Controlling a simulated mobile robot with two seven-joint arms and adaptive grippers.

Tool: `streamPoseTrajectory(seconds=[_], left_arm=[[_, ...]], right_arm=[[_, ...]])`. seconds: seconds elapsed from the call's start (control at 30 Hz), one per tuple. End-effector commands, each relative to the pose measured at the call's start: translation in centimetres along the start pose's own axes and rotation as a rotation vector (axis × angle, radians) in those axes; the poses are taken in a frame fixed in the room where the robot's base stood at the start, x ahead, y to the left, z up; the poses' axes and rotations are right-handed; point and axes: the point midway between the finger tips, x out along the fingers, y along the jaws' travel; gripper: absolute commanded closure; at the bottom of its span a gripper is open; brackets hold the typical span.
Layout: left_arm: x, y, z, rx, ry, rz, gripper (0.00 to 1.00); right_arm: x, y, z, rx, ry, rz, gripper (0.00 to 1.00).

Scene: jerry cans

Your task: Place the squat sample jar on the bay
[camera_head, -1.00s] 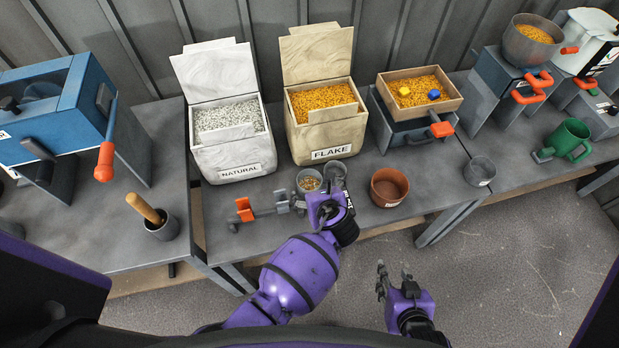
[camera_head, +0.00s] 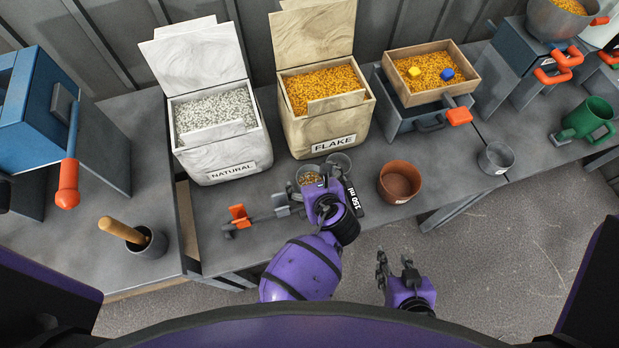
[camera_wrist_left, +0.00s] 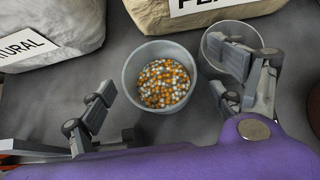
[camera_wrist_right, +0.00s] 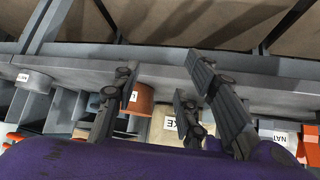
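A small grey cup of mixed white and orange pellets (camera_head: 310,177) stands on the bench, and it also shows in the left wrist view (camera_wrist_left: 163,78). A clear, seemingly empty glass jar (camera_head: 339,163) stands close to its right, partly behind a finger in the left wrist view (camera_wrist_left: 222,45). I cannot tell for certain which is the squat sample jar. My left gripper (camera_head: 318,192) is open, its fingers on either side of the pellet cup's near side. A dark piece marked "150 ml" (camera_head: 354,198) shows beside it; whether it is the bay is unclear. My right gripper (camera_head: 396,268) is open and empty.
A brown pot (camera_head: 399,182) and a small grey cup (camera_head: 496,158) stand to the right. Natural (camera_head: 225,158) and Flake (camera_head: 330,132) bins stand behind. An orange-handled fixture (camera_head: 240,216) lies left of my gripper. The front bench edge is close.

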Motion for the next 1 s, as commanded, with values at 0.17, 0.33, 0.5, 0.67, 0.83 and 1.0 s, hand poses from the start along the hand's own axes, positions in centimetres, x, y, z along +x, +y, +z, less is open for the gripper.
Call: streamPoseTrajectory(seconds=[0.17, 0.33, 0.5, 0.67, 0.83, 1.0], left_arm=[[0.0, 0.0, 0.0, 0.0, 0.0, 0.0, 0.38], [0.0, 0.0, 0.0, 0.0, 0.001, 0.0, 0.6], [0.0, 0.0, 0.0, 0.0, 0.0, 0.0, 0.69], [-0.1, 0.0, 0.2, 0.0, 0.0, 0.0, 0.7], [-0.6, 0.0, 1.4, -0.001, -0.005, 0.001, 0.7], [-1.6, 0.0, 4.0, -0.006, -0.017, 0.002, 0.7]], right_arm=[[-0.3, 0.3, 1.2, -0.007, -0.025, 0.001, 0.61], [-0.3, 0.1, 1.3, -0.011, -0.026, -0.003, 0.61], [-0.3, -0.1, 1.2, -0.01, -0.024, -0.008, 0.61], [-0.3, -0.3, 0.7, -0.007, -0.016, -0.01, 0.61], [-0.5, -0.6, -1.1, 0.002, 0.008, -0.012, 0.61], [-1.0, -1.2, -4.0, 0.01, 0.045, -0.024, 0.61]])
